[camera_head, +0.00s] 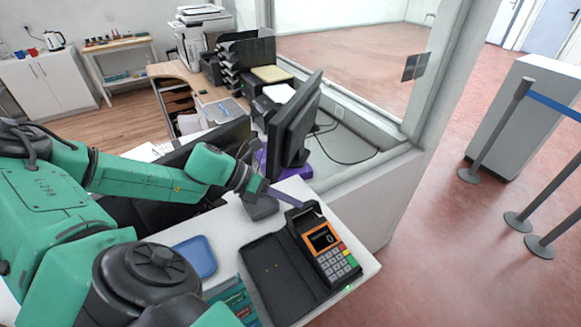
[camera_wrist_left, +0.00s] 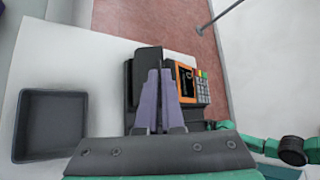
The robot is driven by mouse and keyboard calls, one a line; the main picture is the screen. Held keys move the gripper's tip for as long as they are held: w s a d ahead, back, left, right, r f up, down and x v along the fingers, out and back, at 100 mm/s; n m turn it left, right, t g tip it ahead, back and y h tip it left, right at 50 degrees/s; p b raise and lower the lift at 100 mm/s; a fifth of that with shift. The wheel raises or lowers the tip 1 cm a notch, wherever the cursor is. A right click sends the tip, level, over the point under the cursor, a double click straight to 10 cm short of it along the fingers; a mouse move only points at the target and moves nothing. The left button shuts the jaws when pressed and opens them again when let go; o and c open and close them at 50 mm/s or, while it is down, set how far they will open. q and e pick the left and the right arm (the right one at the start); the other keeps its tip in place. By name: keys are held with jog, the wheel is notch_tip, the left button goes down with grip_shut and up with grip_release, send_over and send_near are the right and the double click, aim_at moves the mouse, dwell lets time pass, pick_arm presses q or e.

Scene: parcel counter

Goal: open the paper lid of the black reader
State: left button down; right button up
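The black reader (camera_head: 325,247) stands near the counter's right edge, with an orange-framed screen and a keypad. It also shows in the left wrist view (camera_wrist_left: 203,90). Its dark rear part with the paper lid (camera_head: 302,212) lies at the screen's far end, and left of the screen in the wrist view (camera_wrist_left: 147,60). I cannot tell whether the lid is raised. My left gripper (camera_head: 290,197) is beside this rear part; contact is unclear. In the wrist view its purple-grey fingertips (camera_wrist_left: 160,72) are close together with nothing visible between them, partly covering the reader.
A black flat tray (camera_head: 268,278) lies left of the reader. A dark grey shallow tray (camera_wrist_left: 48,125) is behind it, and a blue tray (camera_head: 196,256) lies nearer me. Monitors (camera_head: 294,120) and a glass partition post (camera_head: 450,70) stand beyond. The counter edge drops to the red floor.

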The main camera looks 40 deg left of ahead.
dwell(0.4)
pick_arm(q)
jog(key=shift+w+a+f+h+b, duration=0.1)
jog(key=shift+a+f+h+b, duration=0.15)
jog(key=shift+b, duration=0.55)
jog(key=a+n+h+b, duration=0.1)
jog(key=h+b, duration=0.1)
jog(key=b, duration=0.2)
jog(key=w+a+f+n+h+b, duration=0.1)
jog(key=a+n+h+b, duration=0.1)
jog(key=b, duration=0.2)
jog(key=a+f+n+h+b, duration=0.1)
jog(key=h+b, duration=0.1)
jog(key=b, duration=0.2)
jog(key=shift+w+a+f+n, duration=0.1)
jog(key=shift+w+a+n, duration=0.1)
jog(key=shift+n, duration=0.1)
jog(key=shift+a+f+n+t+h+b, duration=0.25)
jog(key=shift+a+n+t+h+b, duration=0.4)
jog(key=shift+b, duration=0.95)
jog(key=shift+d, duration=0.2)
